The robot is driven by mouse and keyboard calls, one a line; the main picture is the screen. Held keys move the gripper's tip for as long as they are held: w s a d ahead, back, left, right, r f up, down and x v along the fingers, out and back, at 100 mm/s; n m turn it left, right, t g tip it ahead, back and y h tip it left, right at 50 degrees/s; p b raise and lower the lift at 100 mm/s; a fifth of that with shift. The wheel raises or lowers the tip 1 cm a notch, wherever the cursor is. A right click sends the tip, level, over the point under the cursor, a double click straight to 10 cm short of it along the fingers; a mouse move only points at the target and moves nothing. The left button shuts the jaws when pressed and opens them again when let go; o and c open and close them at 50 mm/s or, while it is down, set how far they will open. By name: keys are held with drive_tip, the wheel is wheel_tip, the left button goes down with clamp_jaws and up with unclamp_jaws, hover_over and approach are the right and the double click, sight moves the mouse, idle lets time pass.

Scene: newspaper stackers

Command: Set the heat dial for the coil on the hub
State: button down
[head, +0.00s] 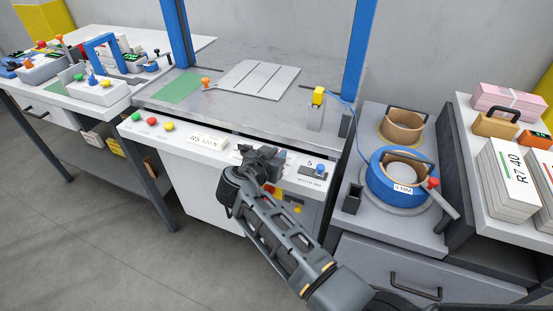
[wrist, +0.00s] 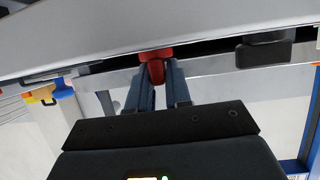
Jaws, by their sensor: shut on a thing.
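A blue coil (head: 400,172) labelled "5 MM" sits around the hub on the right-hand grey cabinet, with a red-knobbed lever beside it. In the wrist view my gripper (wrist: 158,88) is shut on a red knob-like part (wrist: 157,66) just under a pale edge. I cannot tell whether this part is the heat dial. The head view hides the fingertips behind my wrist.
Red, green and yellow knobs (head: 152,122) line the panel's left. A tan ring (head: 401,125) stands behind the coil. Blue posts (head: 357,45) frame the bench. Newspaper stacks (head: 505,178) stand at far right. Floor at lower left is clear.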

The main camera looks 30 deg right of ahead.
drive_tip(key=m+g+b, duration=0.1)
drive_tip(key=b, duration=0.1)
drive_tip(key=f+m+g+b, duration=0.1)
drive_tip(key=b, duration=0.2)
drive_tip(key=m+g+h+b, duration=0.1)
drive_tip(key=b, duration=0.2)
drive_tip(key=shift+w+a+f+g, duration=0.15)
drive_tip(key=shift+a+f+g, duration=0.05)
drive_tip(key=shift+f+g, duration=0.1)
drive_tip(key=m+g+b, duration=0.3)
drive_tip(key=b, duration=0.3)
drive_tip(key=shift+r+g+h+b, duration=0.15)
drive_tip(key=shift+g+h+b, duration=0.15)
drive_tip(key=shift+h+b, duration=0.1)
drive_tip(key=shift+w+r+m+g+b, duration=0.1)
drive_tip(key=shift+r+m+g+b, duration=0.1)
drive_tip(key=shift+m+g+b, duration=0.85)
drive_tip(key=shift+b, duration=0.4)
drive_tip(key=c, duration=1.1)
unclamp_jaws()
drive_tip(key=shift+c, duration=0.2)
drive_tip(key=shift+r, duration=0.1)
drive_tip(key=shift+r, duration=0.15)
